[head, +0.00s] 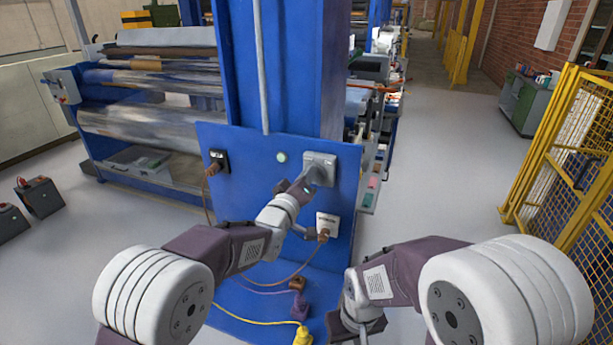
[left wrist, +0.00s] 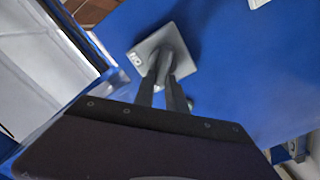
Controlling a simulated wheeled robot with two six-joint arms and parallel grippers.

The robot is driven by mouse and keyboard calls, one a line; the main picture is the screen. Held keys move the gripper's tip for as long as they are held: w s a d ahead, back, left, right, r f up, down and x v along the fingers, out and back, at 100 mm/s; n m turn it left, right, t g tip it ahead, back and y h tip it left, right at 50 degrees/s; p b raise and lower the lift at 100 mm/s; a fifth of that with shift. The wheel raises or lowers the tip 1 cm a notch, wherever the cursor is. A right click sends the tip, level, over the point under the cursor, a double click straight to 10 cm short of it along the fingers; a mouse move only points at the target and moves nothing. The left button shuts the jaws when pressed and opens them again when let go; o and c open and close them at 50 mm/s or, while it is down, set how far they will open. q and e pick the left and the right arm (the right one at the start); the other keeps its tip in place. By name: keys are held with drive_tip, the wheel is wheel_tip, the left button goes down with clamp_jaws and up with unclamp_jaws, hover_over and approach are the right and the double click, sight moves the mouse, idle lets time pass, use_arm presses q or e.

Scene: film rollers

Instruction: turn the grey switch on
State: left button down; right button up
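The grey switch (head: 321,160) is a square grey plate on the blue panel (head: 258,180), right of a small round pale button (head: 282,157). My left gripper (head: 303,186) is in front of its lower part. In the left wrist view the switch (left wrist: 182,44) lies beyond the fingertips of my left gripper (left wrist: 161,62). The two dark fingers come together at the tips and look shut. They overlap the middle of the plate; I cannot tell whether they touch it. The switch's moving part is hidden behind them. My right gripper (head: 357,324) points down, low in the head view; its fingers are unclear.
A black socket with a brown plug (head: 217,161) is at the panel's left. A white socket (head: 327,222) with a brown plug is below the switch. Cables and a yellow plug (head: 302,336) are lower down. A yellow fence (head: 570,165) stands at right; open floor lies before it.

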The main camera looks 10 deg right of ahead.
use_arm(q)
drive_tip(key=m+b, duration=0.2)
drive_tip(key=m, duration=0.1)
drive_tip(key=m+b, duration=0.3)
drive_tip(key=d+m+b, duration=0.1)
drive_tip(key=m+b, duration=0.2)
drive_tip(key=shift+s+d+r, duration=0.1)
drive_tip(key=shift+s+r, duration=0.05)
drive_tip(key=shift+s, duration=0.25)
drive_tip(key=m, duration=0.1)
drive_tip(key=m+b, duration=0.1)
drive_tip(key=m, duration=0.2)
drive_tip(key=shift+s+d+m+b, duration=0.2)
drive_tip(key=shift+d+m+b, duration=0.05)
drive_tip(key=shift+m+b, duration=0.15)
drive_tip(key=shift+s+d+m, duration=0.1)
drive_tip(key=shift+d+m, duration=0.05)
drive_tip(key=shift+m, duration=0.85)
drive_tip(key=shift+s+d+m, duration=0.1)
drive_tip(key=shift+m, duration=0.9)
drive_tip(key=c, duration=1.4)
unclamp_jaws()
drive_tip(key=shift+o, duration=0.2)
